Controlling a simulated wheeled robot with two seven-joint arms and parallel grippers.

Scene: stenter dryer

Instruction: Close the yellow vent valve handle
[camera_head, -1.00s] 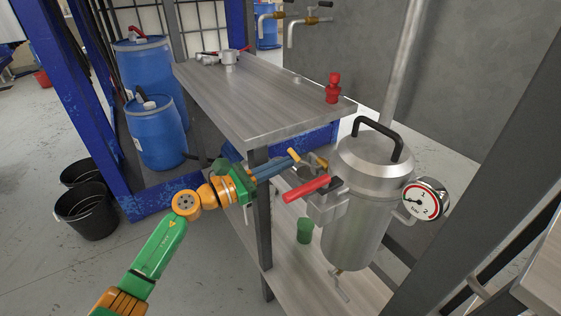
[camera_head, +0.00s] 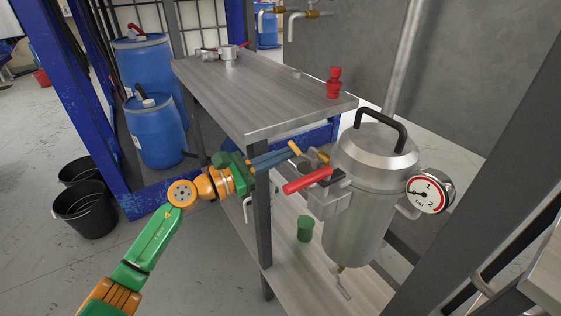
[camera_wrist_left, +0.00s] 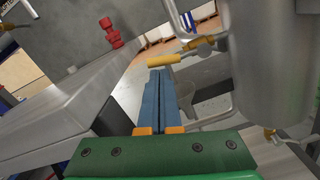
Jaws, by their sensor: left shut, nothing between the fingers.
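The yellow vent valve handle (camera_head: 294,147) is a short bar beside the upper left of the steel vessel (camera_head: 358,215). In the left wrist view the handle (camera_wrist_left: 164,60) lies crosswise just beyond my fingertips, joined to a metal fitting on its right. My left gripper (camera_head: 293,155) is shut and empty, its blue-grey fingers pointing at the valve; the closed fingers also show in the left wrist view (camera_wrist_left: 161,76). The tips are very close to the handle; I cannot tell whether they touch. My right gripper is out of view.
A red lever (camera_head: 307,181) sticks out just below the yellow handle. The grey-topped table (camera_head: 255,95) stands behind and above my left forearm, its post (camera_head: 263,220) close to the gripper. A pressure gauge (camera_head: 429,191) is on the vessel's right. A green cup (camera_head: 305,229) stands on the lower shelf.

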